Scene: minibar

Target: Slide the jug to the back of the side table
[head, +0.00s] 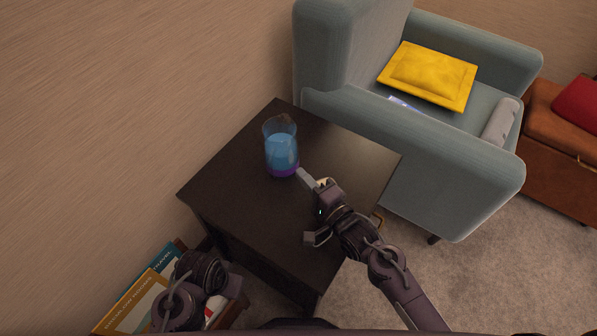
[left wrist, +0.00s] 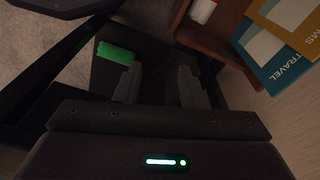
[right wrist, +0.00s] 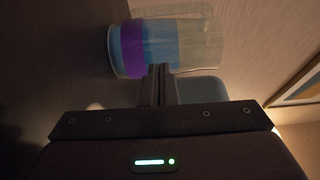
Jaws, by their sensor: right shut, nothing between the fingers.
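The jug (head: 281,152) is clear with blue contents and a purple band near its base. It stands upright on the dark side table (head: 225,190), towards the wall and armchair corner. My right gripper (head: 303,176) is shut and empty, its fingertips low beside the jug. In the right wrist view the jug (right wrist: 145,50) lies just past the closed fingertips (right wrist: 160,70); whether they touch it I cannot tell. My left gripper (left wrist: 158,88) is open and empty, down beside the table; its fingers are not clear in the head view.
A grey-blue armchair (head: 450,180) with a yellow cushion (head: 430,75) stands against the table's right side. The wall (head: 130,100) is at the left. A wooden rack with books (head: 145,292) sits low at the front left. A green object (left wrist: 115,52) is near my left gripper.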

